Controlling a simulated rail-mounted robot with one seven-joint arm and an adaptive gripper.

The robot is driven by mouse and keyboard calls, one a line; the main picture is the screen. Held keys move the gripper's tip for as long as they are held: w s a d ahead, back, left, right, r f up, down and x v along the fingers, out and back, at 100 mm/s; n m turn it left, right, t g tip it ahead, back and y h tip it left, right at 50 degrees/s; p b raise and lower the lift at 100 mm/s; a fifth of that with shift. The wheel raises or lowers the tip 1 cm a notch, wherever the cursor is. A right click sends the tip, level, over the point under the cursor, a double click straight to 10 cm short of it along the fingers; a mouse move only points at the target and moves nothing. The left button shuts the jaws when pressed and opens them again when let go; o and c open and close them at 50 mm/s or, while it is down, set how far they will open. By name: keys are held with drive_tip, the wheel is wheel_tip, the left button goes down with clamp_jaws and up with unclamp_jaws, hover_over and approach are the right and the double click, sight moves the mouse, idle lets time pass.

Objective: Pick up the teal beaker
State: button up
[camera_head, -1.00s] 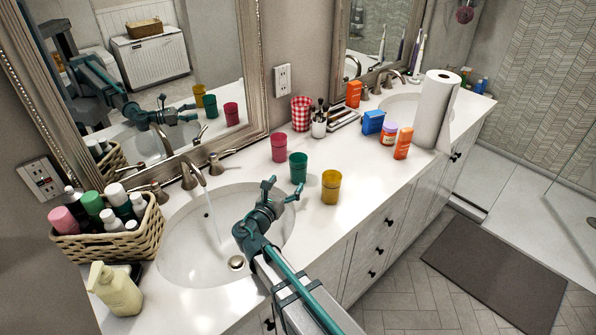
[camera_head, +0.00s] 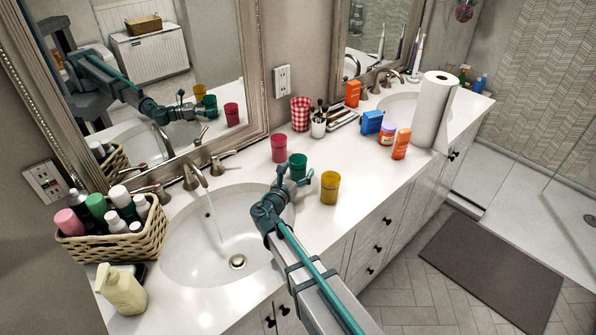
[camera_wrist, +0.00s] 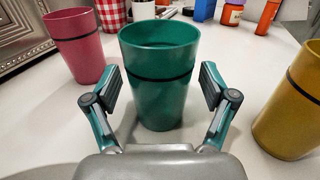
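The teal beaker (camera_head: 298,166) stands upright on the white counter between a pink cup and a yellow cup. In the wrist view the beaker (camera_wrist: 158,75) is dark green-teal with a dark band, and it is centred ahead. My gripper (camera_head: 294,183) is at the beaker's near side. In the wrist view my gripper (camera_wrist: 160,88) is open, with one finger on each side of the beaker's near part. A gap shows between each finger pad and the beaker's wall. The beaker's lower part is partly hidden by my gripper in the head view.
The pink cup (camera_head: 279,148) is close at the left and the yellow cup (camera_head: 330,187) close at the right. The sink (camera_head: 190,255) with running water lies left of my arm. A checkered cup (camera_head: 300,113), a blue box (camera_head: 372,122) and a paper roll (camera_head: 434,110) stand farther back.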

drive_tip(key=c, duration=1.2)
drive_tip(key=shift+o, duration=0.2)
drive_tip(key=shift+r, duration=0.1)
drive_tip(key=shift+r+b, duration=0.4)
drive_tip(key=shift+r, duration=0.2)
drive_tip(key=s+d+r+b, duration=0.3)
drive_tip(key=s+r, duration=0.8)
drive_tip(key=s, duration=0.2)
drive_tip(key=shift+s+r, duration=0.3)
drive_tip(key=shift+s, duration=0.05)
